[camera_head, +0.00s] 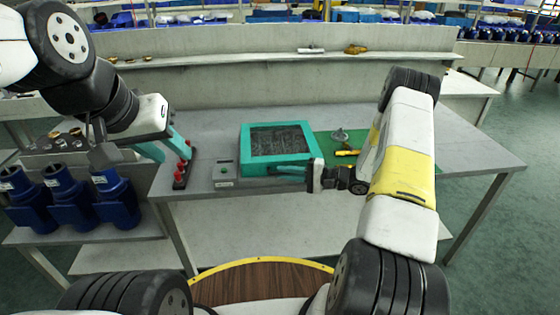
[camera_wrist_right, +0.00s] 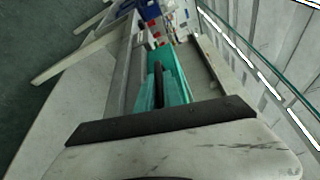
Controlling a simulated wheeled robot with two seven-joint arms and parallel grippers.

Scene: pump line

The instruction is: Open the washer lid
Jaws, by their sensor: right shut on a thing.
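The washer (camera_head: 243,150) is a teal box on the grey table, with a dark window in its lid (camera_head: 278,138). The lid looks flat and closed. My right gripper (camera_head: 280,171) is at the washer's front edge, its teal fingers shut on a part there, likely the lid's handle. In the right wrist view the fingers (camera_wrist_right: 162,80) lie close around a dark narrow strip; the handle itself is hard to make out. My left gripper (camera_head: 170,147) is open and empty at the table's left end, apart from the washer.
A small grey control box (camera_head: 225,175) stands left of the washer. A black strip with red knobs (camera_head: 183,168) is at the table's left edge. Blue pumps (camera_head: 65,188) stand on the lower left bench. A metal part (camera_head: 340,136) lies on a green mat to the right.

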